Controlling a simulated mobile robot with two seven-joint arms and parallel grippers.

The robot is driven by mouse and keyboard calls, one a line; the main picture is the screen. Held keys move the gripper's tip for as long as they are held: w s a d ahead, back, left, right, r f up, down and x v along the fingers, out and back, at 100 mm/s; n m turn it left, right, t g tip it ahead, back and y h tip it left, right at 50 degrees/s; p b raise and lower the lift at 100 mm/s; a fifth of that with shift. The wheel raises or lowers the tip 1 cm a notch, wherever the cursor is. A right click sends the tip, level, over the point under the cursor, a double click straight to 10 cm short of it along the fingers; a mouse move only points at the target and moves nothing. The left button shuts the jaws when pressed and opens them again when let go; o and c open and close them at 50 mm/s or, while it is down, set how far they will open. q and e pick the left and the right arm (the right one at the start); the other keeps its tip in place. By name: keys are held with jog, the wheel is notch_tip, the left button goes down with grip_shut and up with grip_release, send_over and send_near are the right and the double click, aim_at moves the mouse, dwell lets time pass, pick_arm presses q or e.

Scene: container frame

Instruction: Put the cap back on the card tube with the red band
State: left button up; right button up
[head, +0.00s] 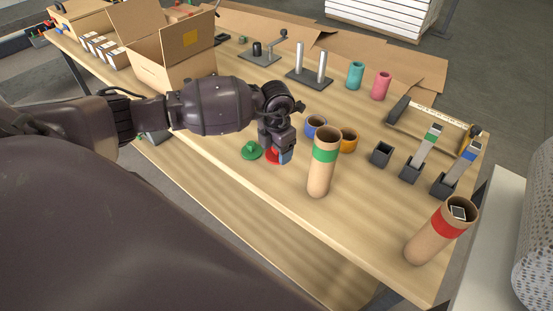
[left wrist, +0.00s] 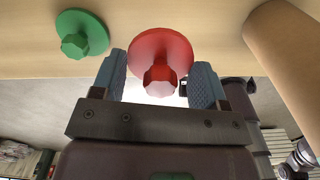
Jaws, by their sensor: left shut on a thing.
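The red cap (head: 272,156) is a round disc with a faceted knob, at the near edge of the table. My left gripper (head: 285,155) is shut on its knob; in the left wrist view the red cap (left wrist: 160,55) shows between the fingertips (left wrist: 161,85). Whether the cap touches the table I cannot tell. The card tube with the red band (head: 434,228) stands open at the right front corner, with a dark and white thing in its mouth. My right gripper is not in view.
A green cap (head: 251,151) lies just left of the red one. An open tube with a green band (head: 323,170) stands right of my left gripper, between it and the red-band tube. Blue (head: 316,124) and orange (head: 348,137) rings and small dark holders (head: 381,154) stand behind.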

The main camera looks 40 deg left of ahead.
pick_arm(q)
notch_tip(320, 180, up, 14)
jog(key=shift+r, duration=0.25)
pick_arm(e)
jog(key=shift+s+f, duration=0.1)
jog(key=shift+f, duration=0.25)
